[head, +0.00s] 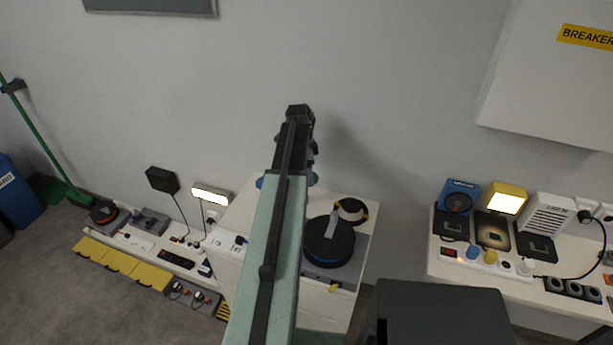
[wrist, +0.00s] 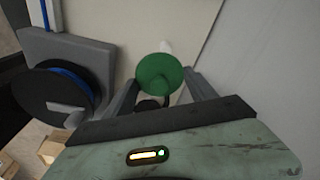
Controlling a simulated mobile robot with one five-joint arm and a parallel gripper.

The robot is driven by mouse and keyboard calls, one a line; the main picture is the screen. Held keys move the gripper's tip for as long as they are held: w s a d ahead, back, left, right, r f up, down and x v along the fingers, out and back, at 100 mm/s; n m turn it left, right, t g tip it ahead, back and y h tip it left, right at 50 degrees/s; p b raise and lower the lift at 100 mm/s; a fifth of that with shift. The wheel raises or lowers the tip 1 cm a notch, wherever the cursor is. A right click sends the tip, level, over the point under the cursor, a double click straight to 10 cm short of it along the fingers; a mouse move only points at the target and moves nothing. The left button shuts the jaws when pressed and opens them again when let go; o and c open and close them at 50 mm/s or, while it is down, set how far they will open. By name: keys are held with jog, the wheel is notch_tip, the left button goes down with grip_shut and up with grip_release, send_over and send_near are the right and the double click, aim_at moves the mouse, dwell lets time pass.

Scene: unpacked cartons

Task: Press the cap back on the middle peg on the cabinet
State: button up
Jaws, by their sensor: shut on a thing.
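A round green cap (wrist: 160,74) sits between the two grey fingers of my gripper (wrist: 163,86) in the wrist view. The gripper is shut on it. A small pale piece (wrist: 166,47) shows just behind the cap; I cannot tell whether it is a peg or whether the cap touches it. In the head view my gripper (head: 298,118) is at the far end of my arm, above the white cabinet (head: 368,196). The arm hides the middle of the cabinet top, and no peg shows clearly there. A bit of blue (head: 260,183) shows left of the arm.
A black reel with a blue band (head: 329,242) stands on the cabinet right of my arm, with a tape-like roll (head: 351,210) behind it. The reel also shows at left in the wrist view (wrist: 58,95). A shelf of devices (head: 455,262) stands further right.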

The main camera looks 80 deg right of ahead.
jog(key=shift+w+d+f+m+b, duration=0.15)
jog(key=shift+d+f+m+b, duration=0.25)
jog(key=shift+f+m+b, duration=0.15)
jog(key=shift+w+d+f+m+b, duration=0.15)
jog(key=shift+d+f+m+b, duration=0.25)
jog(key=shift+m, duration=0.25)
jog(key=shift+w+d+f+m, duration=0.1)
jog(key=shift+d+f+m, duration=0.1)
jog(key=shift+m, duration=0.3)
jog(key=shift+w+a+r, duration=0.1)
notch_tip(320, 180, down, 6)
jog(key=b, duration=0.6)
jog(key=shift+a+f+b, duration=0.1)
jog(key=shift+f+b, duration=0.85)
jog(key=shift+b, duration=0.1)
jog(key=o, duration=1.7)
jog(key=shift+o, duration=1.1)
